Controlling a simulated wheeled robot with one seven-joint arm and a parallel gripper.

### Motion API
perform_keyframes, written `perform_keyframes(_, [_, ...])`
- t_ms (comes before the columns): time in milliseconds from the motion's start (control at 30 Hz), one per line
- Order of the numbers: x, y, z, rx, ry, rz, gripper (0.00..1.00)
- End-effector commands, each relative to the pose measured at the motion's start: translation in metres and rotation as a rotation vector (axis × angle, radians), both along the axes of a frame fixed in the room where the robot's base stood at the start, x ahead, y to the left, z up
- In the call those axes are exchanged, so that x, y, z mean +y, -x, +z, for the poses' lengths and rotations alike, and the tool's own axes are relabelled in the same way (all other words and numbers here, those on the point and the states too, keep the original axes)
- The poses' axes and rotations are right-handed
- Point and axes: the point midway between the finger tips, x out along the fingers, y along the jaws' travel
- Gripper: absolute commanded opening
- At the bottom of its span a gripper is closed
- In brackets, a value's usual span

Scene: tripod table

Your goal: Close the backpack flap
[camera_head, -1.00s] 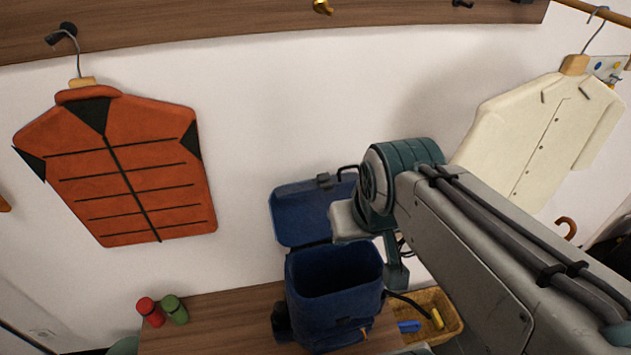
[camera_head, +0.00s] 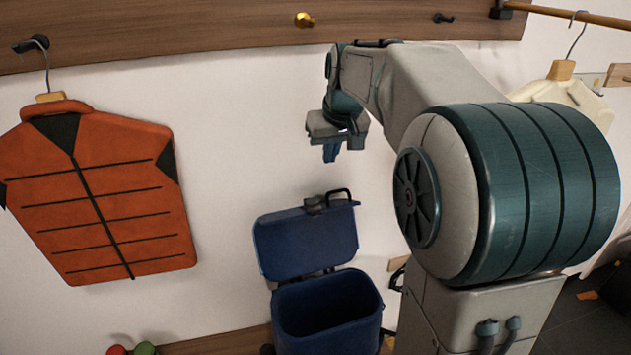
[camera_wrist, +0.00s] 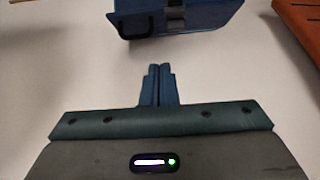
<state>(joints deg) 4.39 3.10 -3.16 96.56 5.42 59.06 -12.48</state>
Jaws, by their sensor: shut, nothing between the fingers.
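The blue backpack (camera_head: 325,318) stands at the bottom middle of the head view with its mouth open upward. Its flap (camera_head: 305,243) stands raised behind the mouth, against the wall, with a dark handle and a grey buckle at its top edge. My gripper (camera_head: 331,153) is above the flap, pointing down, apart from it. In the wrist view, the shut blue fingers (camera_wrist: 159,82) hold nothing. Part of the flap (camera_wrist: 185,18) shows at the top of that view, upside down, beyond the fingertips. The backpack's lower part is cut off by the frame.
An orange vest (camera_head: 100,195) hangs on the wall at left. A cream jacket (camera_head: 570,95) hangs at right, partly behind my arm. A wooden rail (camera_head: 230,30) with hooks runs above. Red and green bottle tops (camera_head: 146,348) show at the bottom left.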

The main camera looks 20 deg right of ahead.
Motion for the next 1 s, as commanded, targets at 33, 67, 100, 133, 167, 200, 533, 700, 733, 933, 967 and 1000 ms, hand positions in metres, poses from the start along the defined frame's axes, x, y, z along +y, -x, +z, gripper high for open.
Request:
perform_keyframes(33, [-0.005, -0.018, -0.013, 0.003, 0.001, 0.003, 0.00])
perform_keyframes(67, [-0.008, -0.027, -0.016, 0.003, 0.002, 0.006, 0.00])
perform_keyframes(100, [-0.011, -0.037, -0.020, 0.003, 0.003, 0.008, 0.00])
perform_keyframes(133, [-0.013, -0.044, -0.023, 0.003, 0.005, 0.011, 0.00])
perform_keyframes(167, [-0.015, -0.050, -0.024, 0.002, 0.005, 0.013, 0.00])
perform_keyframes(200, [-0.017, -0.057, -0.027, 0.000, 0.007, 0.015, 0.00])
perform_keyframes(533, [-0.022, -0.078, -0.044, 0.003, 0.010, 0.023, 0.00])
perform_keyframes(700, [-0.021, -0.089, -0.075, 0.006, 0.010, 0.023, 0.00])
perform_keyframes(733, [-0.020, -0.091, -0.081, 0.006, 0.010, 0.023, 0.00])
perform_keyframes(933, [-0.019, -0.108, -0.121, 0.005, 0.009, 0.022, 0.00])
perform_keyframes(967, [-0.019, -0.110, -0.127, 0.006, 0.009, 0.022, 0.00])
perform_keyframes(1000, [-0.020, -0.102, -0.122, -0.001, 0.010, 0.021, 0.00])
